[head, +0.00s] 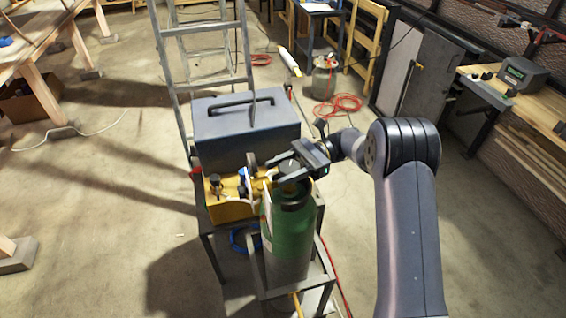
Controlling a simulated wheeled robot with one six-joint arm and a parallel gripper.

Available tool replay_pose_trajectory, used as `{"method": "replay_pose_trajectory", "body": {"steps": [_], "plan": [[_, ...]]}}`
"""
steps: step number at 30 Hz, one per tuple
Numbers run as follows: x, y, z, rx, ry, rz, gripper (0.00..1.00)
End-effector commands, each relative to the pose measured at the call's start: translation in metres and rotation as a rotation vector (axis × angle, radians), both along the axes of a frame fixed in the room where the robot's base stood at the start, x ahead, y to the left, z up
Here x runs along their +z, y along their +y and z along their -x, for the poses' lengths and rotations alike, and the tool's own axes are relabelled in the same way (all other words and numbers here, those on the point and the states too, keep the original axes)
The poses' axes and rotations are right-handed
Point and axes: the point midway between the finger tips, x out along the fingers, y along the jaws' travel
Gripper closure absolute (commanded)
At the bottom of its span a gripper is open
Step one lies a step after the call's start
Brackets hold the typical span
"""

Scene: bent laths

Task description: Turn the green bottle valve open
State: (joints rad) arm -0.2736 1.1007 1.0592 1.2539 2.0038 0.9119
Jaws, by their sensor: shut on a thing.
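The green bottle (288,236) stands upright in a dark metal frame, with a green upper part and a greyer lower part. My gripper (283,170) is at the top of the bottle, reaching in from the right. Its jaws are shut on the valve at the bottle's neck. The gripper hides most of the valve, so I cannot tell how far it is turned.
A yellow box (228,208) with fittings sits left of the bottle, and a grey toolbox (247,132) stands behind. A metal ladder (205,30) rises behind them. A red hose (340,104) and another cylinder (325,78) are farther back. Floor at left is mostly clear.

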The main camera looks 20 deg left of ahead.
Motion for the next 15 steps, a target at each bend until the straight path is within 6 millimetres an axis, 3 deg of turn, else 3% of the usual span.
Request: {"method": "replay_pose_trajectory", "body": {"steps": [14,15], "plan": [[-0.0002,0.0003,0.0005,0.012,-0.002,-0.001,0.75],[-0.0001,0.0003,0.0005,0.012,-0.002,-0.001,0.51]]}}
